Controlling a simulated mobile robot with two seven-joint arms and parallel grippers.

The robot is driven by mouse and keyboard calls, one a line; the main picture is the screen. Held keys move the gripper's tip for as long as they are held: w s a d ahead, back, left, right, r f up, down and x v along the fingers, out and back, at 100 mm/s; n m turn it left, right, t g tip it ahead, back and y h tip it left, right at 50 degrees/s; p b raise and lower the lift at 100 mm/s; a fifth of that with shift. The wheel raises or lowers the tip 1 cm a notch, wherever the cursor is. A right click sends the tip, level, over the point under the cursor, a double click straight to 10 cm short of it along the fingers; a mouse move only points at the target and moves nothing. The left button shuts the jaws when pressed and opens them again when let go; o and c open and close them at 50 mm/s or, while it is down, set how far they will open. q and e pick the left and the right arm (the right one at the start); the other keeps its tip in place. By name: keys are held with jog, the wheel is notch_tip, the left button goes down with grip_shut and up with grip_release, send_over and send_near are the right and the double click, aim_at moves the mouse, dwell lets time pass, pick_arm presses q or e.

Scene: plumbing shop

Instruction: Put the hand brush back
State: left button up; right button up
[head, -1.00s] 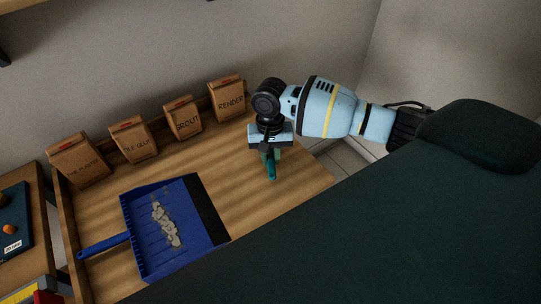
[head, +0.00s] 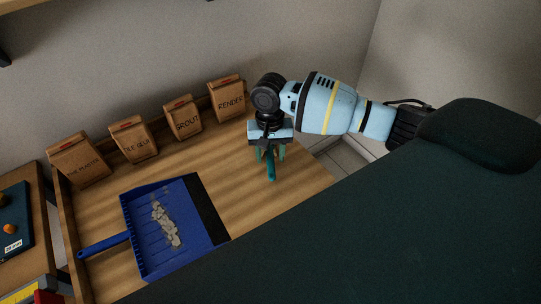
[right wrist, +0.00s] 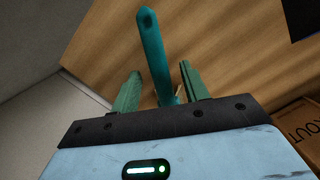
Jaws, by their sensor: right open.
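The teal handle of the hand brush (head: 271,172) shows below my right gripper (head: 270,153), over the right end of the wooden bench. In the right wrist view, the handle (right wrist: 152,50) sticks out between the two green fingers, with a gap on each side. The right gripper is open around the brush. The gripper hides the rest of the brush, so its bristles do not show. I cannot tell exactly how the brush rests on the bench. My left gripper is not in view.
A blue dustpan (head: 145,205) holding grey debris lies on the wooden bench (head: 255,195). Several brown paper bags, including one marked RENDER (head: 228,98), stand along the back wall. Bare bench lies between the dustpan and my right gripper.

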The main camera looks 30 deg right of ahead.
jog(key=r, duration=0.5)
jog(key=shift+w+d+r, duration=0.1)
jog(key=shift+w+r, duration=0.2)
jog(key=shift+r, duration=0.55)
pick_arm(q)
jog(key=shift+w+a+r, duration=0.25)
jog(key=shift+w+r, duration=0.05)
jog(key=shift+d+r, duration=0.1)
